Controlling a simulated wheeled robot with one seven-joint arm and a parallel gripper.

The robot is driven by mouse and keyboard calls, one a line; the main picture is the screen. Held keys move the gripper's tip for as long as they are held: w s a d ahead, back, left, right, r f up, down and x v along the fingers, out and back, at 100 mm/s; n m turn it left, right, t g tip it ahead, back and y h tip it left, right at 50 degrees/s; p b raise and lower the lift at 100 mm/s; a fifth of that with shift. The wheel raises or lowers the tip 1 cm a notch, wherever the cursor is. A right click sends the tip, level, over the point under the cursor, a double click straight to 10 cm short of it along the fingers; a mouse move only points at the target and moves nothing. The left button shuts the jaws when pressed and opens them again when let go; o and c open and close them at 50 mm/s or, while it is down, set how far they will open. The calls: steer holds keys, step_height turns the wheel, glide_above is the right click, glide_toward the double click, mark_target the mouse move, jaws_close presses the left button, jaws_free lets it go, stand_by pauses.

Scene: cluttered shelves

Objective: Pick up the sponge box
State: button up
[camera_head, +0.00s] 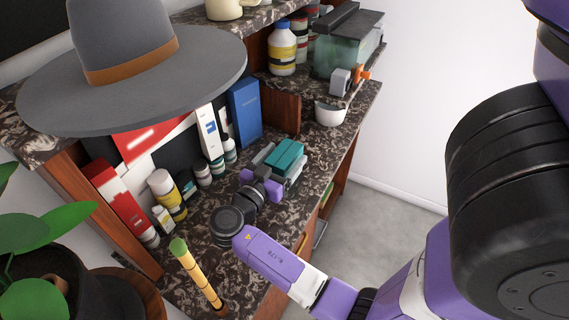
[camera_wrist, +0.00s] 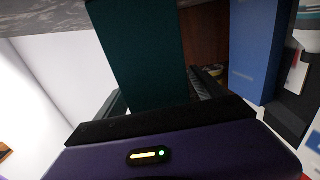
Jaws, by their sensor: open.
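The sponge box, which I take to be the teal box (camera_head: 287,154), stands on the dark marbled shelf. In the wrist view the teal box (camera_wrist: 140,50) is large, dark and close in front of the palm. My gripper (camera_head: 278,168) is open at the box, with one finger on each side of it. In the wrist view my gripper (camera_wrist: 160,95) shows a finger at the left and a finger at the right of the box. I cannot tell whether either finger touches it. The box's lower part is hidden by my gripper.
A blue box (camera_head: 245,111) stands behind, left of the teal box; it also shows in the wrist view (camera_wrist: 255,50). Several bottles and a yellow-labelled jar (camera_head: 167,194) stand left. A white bowl (camera_head: 330,113) is at the right. A grey hat (camera_head: 130,70) and a plant (camera_head: 40,230) are nearer.

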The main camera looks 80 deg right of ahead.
steer(key=shift+d, duration=0.25)
steer(key=c, duration=1.5)
steer(key=shift+r, duration=0.1)
